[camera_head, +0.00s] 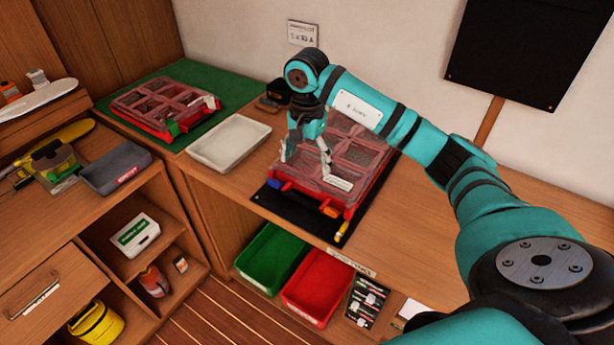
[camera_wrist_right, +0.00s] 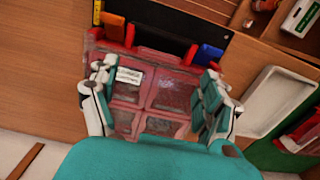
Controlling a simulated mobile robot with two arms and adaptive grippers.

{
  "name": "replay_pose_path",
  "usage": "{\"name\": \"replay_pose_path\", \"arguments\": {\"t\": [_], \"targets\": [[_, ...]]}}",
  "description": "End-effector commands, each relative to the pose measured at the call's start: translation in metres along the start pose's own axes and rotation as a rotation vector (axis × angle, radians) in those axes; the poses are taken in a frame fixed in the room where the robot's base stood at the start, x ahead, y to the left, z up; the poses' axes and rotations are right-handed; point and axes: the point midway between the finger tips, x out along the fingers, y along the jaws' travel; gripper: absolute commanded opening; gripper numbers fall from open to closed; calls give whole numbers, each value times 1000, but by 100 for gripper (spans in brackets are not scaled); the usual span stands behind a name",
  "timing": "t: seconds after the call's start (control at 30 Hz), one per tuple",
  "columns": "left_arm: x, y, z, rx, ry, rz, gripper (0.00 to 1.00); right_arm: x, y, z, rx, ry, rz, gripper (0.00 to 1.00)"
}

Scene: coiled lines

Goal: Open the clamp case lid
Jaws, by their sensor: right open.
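A red case with a clear, divided lid (camera_head: 362,154) sits on a black mat (camera_head: 290,206) on the wooden counter. The lid looks flat and closed. A white label (camera_head: 338,183) is on it, too small to read. Contact with the lid cannot be told. My left gripper is not in view.
A similar red case (camera_head: 165,104) lies on a green mat (camera_head: 208,82) at the left. A white tray (camera_head: 229,141) stands between the two cases. Green (camera_head: 272,257) and red (camera_head: 318,288) bins sit below the counter. The counter right of the case is clear.

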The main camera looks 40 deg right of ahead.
Motion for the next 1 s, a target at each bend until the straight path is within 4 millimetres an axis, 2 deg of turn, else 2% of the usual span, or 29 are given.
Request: {"name": "replay_pose_path", "arguments": {"t": [0.2,0.33,0.5,0.77,1.0], "targets": [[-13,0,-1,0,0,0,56,41,1,1,0,-2,4,81],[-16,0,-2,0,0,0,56,57,0,1,1,-2,2,81],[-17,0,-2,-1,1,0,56,67,0,0,0,0,0,81],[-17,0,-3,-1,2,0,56,68,0,0,0,0,-1,81],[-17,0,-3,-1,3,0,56,68,0,0,0,-1,0,49]]}}
